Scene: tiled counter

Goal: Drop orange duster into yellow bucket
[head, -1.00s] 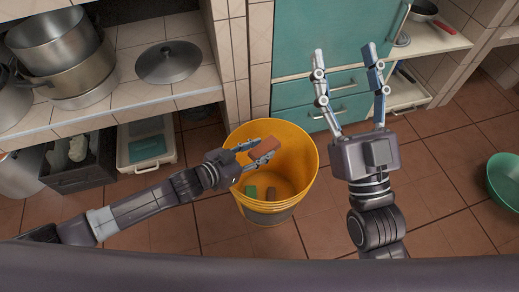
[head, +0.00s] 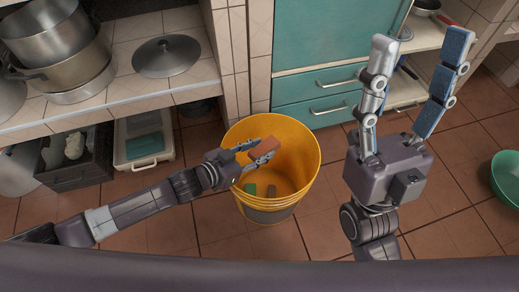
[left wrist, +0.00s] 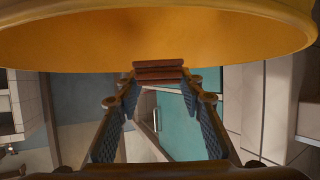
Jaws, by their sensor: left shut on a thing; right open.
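The yellow bucket (head: 302,165) stands on the tiled floor in the middle of the head view. My left gripper (head: 254,153) is shut on the orange duster (head: 267,155), a reddish-orange block, and holds it over the bucket's opening, inside the rim as seen from above. In the left wrist view the duster (left wrist: 158,71) sits between the fingertips, with the bucket's yellow wall (left wrist: 230,40) close by. My right gripper (head: 411,85) is open and empty, raised to the right of the bucket.
A tiled counter with pots (head: 55,50) and a lid (head: 165,56) is at the left. Below it are a dark crate (head: 75,165) and a white tray (head: 143,150). Teal drawers (head: 322,105) stand behind the bucket. A green bowl (head: 508,178) is at the right edge.

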